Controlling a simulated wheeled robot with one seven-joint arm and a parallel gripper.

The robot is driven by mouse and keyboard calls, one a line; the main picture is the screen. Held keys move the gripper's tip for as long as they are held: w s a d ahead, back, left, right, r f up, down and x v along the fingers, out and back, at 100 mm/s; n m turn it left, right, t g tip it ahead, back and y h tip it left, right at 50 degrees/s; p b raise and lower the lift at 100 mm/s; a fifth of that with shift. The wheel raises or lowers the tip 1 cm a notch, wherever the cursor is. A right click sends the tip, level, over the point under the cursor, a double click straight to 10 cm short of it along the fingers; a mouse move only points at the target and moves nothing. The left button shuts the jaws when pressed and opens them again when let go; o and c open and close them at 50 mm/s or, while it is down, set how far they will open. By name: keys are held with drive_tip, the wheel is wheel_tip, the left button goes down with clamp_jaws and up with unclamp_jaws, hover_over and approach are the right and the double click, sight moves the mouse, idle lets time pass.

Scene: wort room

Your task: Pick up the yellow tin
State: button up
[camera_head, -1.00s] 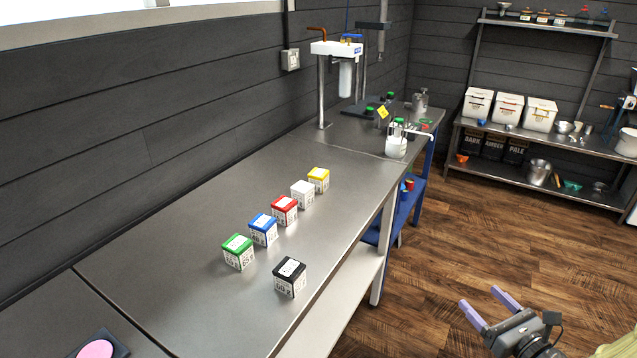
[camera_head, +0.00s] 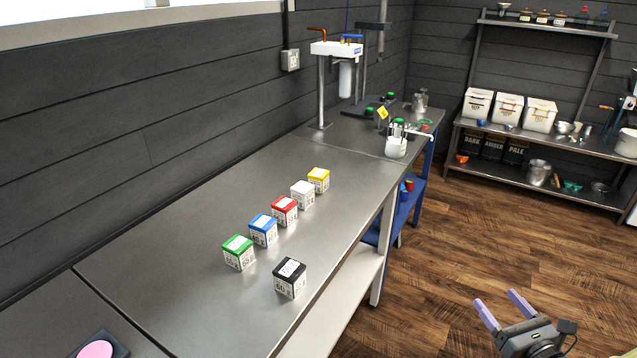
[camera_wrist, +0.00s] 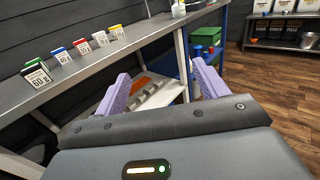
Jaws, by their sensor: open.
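The yellow tin (camera_head: 318,180) is a small white box with a yellow lid. It stands on the steel bench at the far end of a row of tins; it also shows in the wrist view (camera_wrist: 116,31). My gripper (camera_head: 502,310) is open and empty, out over the floor to the right of the bench and well apart from the tin. In the wrist view its two purple fingers (camera_wrist: 158,92) are spread, with the bench edge beyond them.
White (camera_head: 302,195), red (camera_head: 284,211), blue (camera_head: 263,230) and green (camera_head: 238,253) tins stand in line on the bench (camera_head: 190,300). A black-lidded tin (camera_head: 290,278) stands nearer the front edge. A white jug (camera_head: 396,146) stands farther back. Bench space beside the row is clear.

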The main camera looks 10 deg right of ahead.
drive_tip(key=w+a+f+n+g+y, duration=0.1)
drive_tip(key=w+a+n+g+y, duration=0.2)
drive_tip(key=a+n+g+y, duration=1)
drive_tip(key=s+a+f+n+g+h, duration=0.1)
drive_tip(key=s+a+n+g+h, duration=0.3)
drive_tip(key=a, duration=0.3)
drive_tip(key=s+a+f+n+g+h, duration=0.1)
drive_tip(key=s+a+f+n+h, duration=0.2)
drive_tip(key=a+n, duration=0.35)
drive_tip(key=w+a+r+n+t+h, duration=0.2)
drive_tip(key=r+n+h, duration=0.4)
drive_tip(key=n, duration=0.5)
drive_tip(key=shift+w+a+n+t+h, duration=0.3)
drive_tip(key=shift+w+a+n+h, duration=0.05)
drive_tip(key=shift+w+a+h, duration=0.35)
